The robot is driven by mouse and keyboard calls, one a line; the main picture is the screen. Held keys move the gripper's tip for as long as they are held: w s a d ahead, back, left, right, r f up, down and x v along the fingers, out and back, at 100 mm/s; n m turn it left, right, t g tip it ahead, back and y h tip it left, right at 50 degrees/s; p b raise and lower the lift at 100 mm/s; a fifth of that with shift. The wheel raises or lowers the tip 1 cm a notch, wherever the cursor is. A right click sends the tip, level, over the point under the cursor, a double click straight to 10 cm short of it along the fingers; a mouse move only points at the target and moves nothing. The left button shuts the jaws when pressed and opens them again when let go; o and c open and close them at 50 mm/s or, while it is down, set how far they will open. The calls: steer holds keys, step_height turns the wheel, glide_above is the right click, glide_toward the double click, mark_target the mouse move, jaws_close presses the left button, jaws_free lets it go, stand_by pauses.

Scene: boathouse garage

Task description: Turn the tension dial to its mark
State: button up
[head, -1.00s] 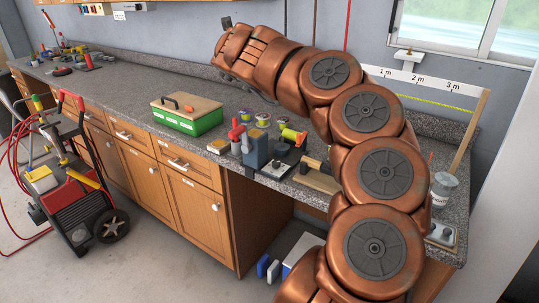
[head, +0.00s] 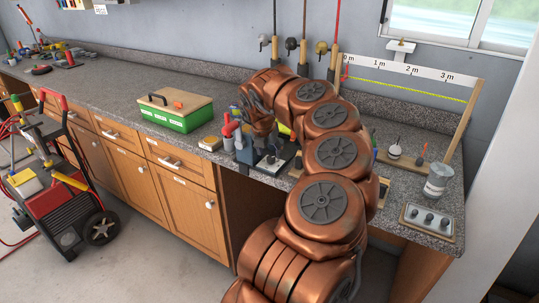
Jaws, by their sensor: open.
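My copper arm reaches over the bench. Its end is bent down, with my gripper (head: 269,148) low over a small dark-edged plate (head: 285,161) near the bench's front edge. The gripper is small in the picture and partly hidden by my wrist. I cannot tell whether its fingers touch anything. No dial mark is readable; any dial on the plate under my gripper is covered. A panel with several dark knobs (head: 428,218) lies at the bench's right front corner, apart from my gripper.
A blue-grey vise-like tool (head: 245,152) with a red part stands just left of my gripper. A green toolbox (head: 178,108) is further left. A paint can (head: 438,180) stands at the right. The bench's middle back is fairly clear.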

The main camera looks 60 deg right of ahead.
mark_target(271, 158)
steer(key=shift+x, duration=1.65)
jaws_close()
